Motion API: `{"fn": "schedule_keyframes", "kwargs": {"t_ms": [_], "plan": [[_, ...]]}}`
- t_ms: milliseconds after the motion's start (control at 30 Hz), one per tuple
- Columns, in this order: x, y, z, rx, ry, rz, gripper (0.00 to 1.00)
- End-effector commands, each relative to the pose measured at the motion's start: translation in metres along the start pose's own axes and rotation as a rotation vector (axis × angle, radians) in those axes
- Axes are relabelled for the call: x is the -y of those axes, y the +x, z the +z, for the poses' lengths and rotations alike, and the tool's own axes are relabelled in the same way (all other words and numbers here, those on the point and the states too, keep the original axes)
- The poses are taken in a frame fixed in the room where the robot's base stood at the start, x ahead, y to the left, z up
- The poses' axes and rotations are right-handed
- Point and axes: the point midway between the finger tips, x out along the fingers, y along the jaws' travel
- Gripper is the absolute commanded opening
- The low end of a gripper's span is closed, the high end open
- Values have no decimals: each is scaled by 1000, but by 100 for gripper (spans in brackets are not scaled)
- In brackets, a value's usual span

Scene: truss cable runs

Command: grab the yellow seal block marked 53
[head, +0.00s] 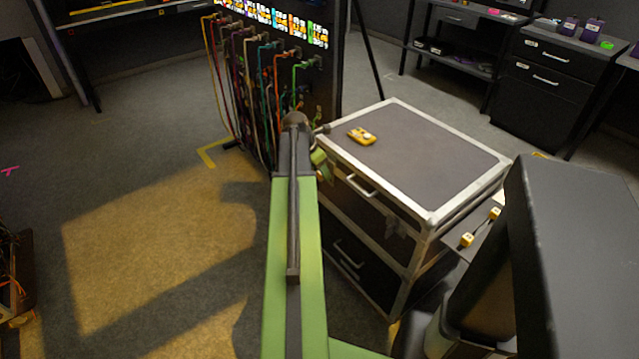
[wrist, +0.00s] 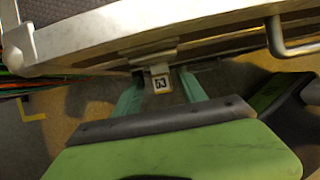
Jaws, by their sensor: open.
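I see no contact, and the depth between fingertips and block is hard to judge. In the head view my gripper (head: 320,164) is at the case's left side, and I cannot make out the marked block there.
The flight case (head: 425,150) has a grey top with a yellow item (head: 361,136) on it. Two small yellow blocks (head: 467,240) lie on a ledge at right. A cable rack (head: 275,70) stands behind my arm. Open floor (head: 150,230) lies to the left.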

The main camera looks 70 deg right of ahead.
Motion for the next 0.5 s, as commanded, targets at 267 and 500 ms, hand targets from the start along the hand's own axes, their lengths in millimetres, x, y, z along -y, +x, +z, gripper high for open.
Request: {"fn": "schedule_keyframes", "kwargs": {"t_ms": [267, 500], "plan": [[0, -2, 1, 0, 0, 0, 23], [0, -1, 1, 0, 1, 0, 0]]}}
